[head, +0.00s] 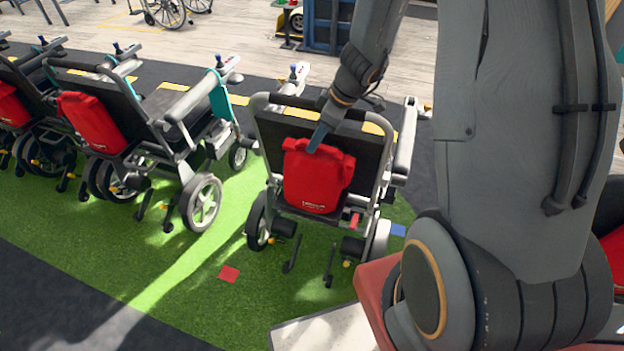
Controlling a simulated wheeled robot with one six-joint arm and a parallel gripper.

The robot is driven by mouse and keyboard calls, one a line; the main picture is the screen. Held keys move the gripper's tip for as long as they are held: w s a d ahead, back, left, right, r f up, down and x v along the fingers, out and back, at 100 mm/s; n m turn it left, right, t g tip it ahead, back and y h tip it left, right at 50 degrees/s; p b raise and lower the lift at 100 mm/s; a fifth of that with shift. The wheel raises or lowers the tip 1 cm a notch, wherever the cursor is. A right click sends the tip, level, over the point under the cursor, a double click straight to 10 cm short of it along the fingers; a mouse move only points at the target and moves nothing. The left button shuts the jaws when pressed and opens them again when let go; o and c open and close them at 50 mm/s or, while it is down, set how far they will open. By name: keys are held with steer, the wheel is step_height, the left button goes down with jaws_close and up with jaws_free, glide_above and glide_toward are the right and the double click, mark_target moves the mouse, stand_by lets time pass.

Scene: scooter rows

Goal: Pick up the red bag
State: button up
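A red bag (316,183) hangs on the back of the nearest wheelchair (378,165), in the middle of the head view. My gripper (318,137) is at the bag's top edge, in front of the dark backrest. Only one narrow blue-grey finger shows, and it overlaps the top of the bag. I cannot tell whether the finger touches the bag or whether a second finger is behind it. Another red bag (92,124) hangs on the wheelchair (165,130) to the left. A third red bag (12,106) shows at the left edge.
Green turf (150,265) lies under the wheelchairs, with free room at the front left. A manual wheelchair (165,10) and a dark blue cabinet (326,27) stand at the back. My arm hides the right side.

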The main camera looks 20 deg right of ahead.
jaws_close()
stand_by(1.4)
